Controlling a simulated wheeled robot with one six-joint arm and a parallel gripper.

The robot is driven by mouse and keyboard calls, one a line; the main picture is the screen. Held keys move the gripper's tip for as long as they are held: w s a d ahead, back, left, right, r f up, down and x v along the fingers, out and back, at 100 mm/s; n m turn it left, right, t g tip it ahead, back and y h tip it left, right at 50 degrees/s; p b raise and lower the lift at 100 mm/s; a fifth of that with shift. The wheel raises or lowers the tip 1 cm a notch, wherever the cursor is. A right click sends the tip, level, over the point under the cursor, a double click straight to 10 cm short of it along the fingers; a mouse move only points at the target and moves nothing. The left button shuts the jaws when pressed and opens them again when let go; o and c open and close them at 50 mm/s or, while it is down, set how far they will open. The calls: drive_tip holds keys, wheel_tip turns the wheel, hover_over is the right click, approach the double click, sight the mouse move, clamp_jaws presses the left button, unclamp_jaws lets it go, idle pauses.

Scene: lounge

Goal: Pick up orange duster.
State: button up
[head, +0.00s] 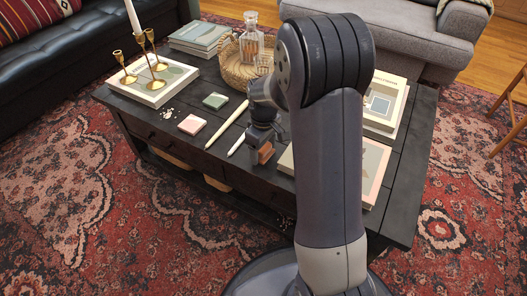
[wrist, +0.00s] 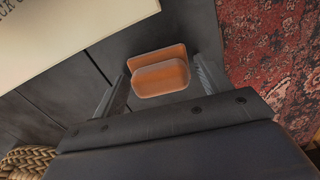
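The orange duster (head: 265,155) is a small block on the dark table (head: 405,213), near its front edge. In the wrist view the orange duster (wrist: 161,75) shows as a rounded block with a wider, paler orange part behind it. My gripper (head: 262,142) is over the duster, pointing down. In the wrist view its two fingers are apart, one on each side of the duster, and I cannot tell whether either touches it. My gripper partly hides the duster in the head view.
A pink-topped block (head: 192,124), a green-topped block (head: 215,101), a cream stick (head: 227,124) and a white pen-like stick (head: 237,144) lie to the left. Books (head: 385,101) are on the right. A woven tray (head: 232,70) holds a glass bottle (head: 251,46). Brass candle holders (head: 157,67) stand at back left.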

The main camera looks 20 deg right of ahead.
drive_tip(key=c, duration=0.7)
wheel_tip(320, 180, up, 10)
drive_tip(key=p, duration=0.4)
drive_tip(key=o, duration=0.5)
drive_tip(key=shift+c, duration=0.2)
drive_tip(key=c, duration=0.4)
